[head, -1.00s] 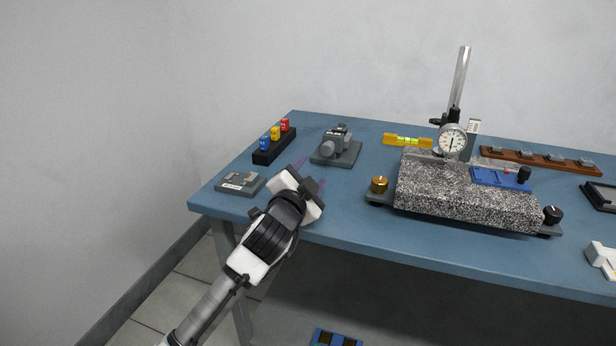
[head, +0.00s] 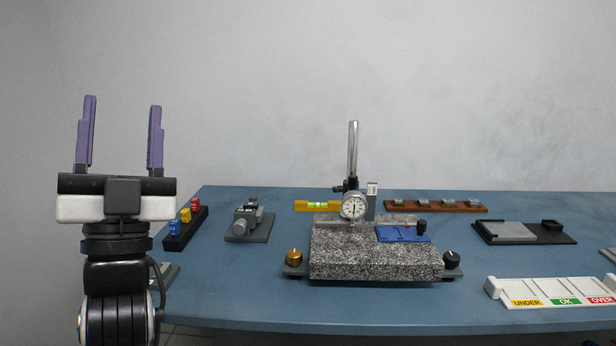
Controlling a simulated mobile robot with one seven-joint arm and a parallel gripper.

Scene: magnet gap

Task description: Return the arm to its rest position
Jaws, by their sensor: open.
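My gripper (head: 120,135) stands at the left of the head view. Its two purple fingers point up and are wide apart, with nothing between them. It is raised in front of the table's left end, and the wall shows behind the fingers. My arm hides part of the table's left edge and most of a small grey block (head: 168,273) there.
On the blue table (head: 240,300) stand a black rack (head: 188,232) of coloured pieces, a grey fixture (head: 250,222), a granite plate (head: 370,262) with a dial gauge (head: 354,206), a yellow level (head: 317,206), a wooden rack (head: 435,207) and a white sorting tray (head: 555,293).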

